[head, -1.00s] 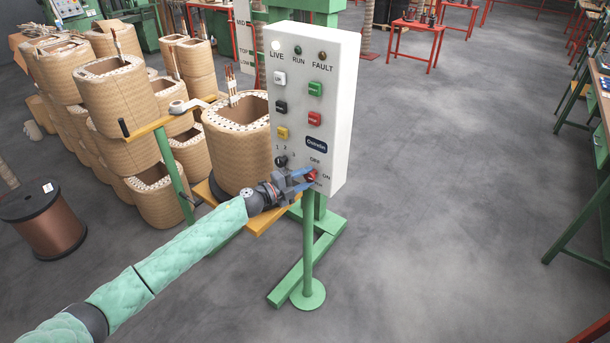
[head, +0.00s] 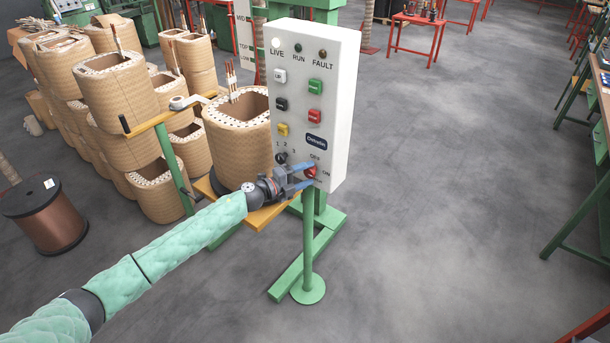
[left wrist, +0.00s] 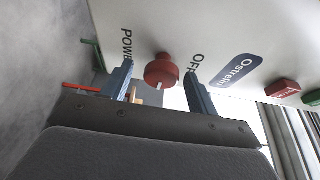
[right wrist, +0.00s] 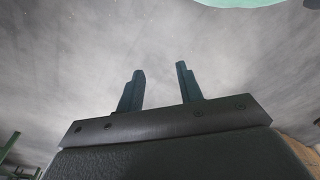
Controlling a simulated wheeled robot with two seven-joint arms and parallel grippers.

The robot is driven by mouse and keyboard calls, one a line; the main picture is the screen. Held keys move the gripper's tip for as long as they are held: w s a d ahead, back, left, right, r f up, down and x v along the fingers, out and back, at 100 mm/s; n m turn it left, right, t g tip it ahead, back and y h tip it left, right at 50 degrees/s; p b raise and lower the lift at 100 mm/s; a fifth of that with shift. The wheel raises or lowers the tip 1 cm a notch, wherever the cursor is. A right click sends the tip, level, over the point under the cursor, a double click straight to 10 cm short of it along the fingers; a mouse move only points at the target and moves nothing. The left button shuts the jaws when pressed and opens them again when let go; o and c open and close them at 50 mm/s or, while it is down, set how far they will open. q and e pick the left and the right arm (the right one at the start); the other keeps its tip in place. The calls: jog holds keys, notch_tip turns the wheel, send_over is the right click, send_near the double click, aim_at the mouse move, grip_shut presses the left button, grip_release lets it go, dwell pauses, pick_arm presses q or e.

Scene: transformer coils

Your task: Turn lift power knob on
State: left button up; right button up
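The red power knob (head: 310,172) sits low on the white control panel (head: 343,110), between the OFF and ON labels. In the left wrist view the red knob (left wrist: 162,72) stands between my two blue fingers, with gaps on both sides; a pale line marks its face. My left gripper (head: 307,175) is open around the knob. The left gripper also shows in the left wrist view (left wrist: 160,80). My right gripper (right wrist: 160,82) is open and empty, seen only in the right wrist view over bare grey floor.
The panel stands on a green post (head: 308,245) with a round foot. A large wound coil (head: 238,145) stands behind and left of it, with stacked coils (head: 120,100) further left. A copper spool (head: 47,220) stands at the left.

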pick_arm(q)
jog(key=shift+s+a, duration=0.25)
jog(key=shift+a, duration=0.25)
jog(key=b+v, duration=0.2)
jog(key=v, duration=0.4)
jog(key=shift+s+a+b, duration=0.2)
jog(key=shift+s+b, duration=0.05)
jog(key=shift+b, duration=0.1)
pick_arm(e)
notch_tip(320, 180, up, 8)
jog(key=w+a, duration=0.1)
jog(key=shift+w+a+f, duration=0.15)
jog(key=shift+a+f, duration=0.1)
jog(key=shift+a, duration=0.1)
pick_arm(q)
jog(key=shift+w+a, duration=0.1)
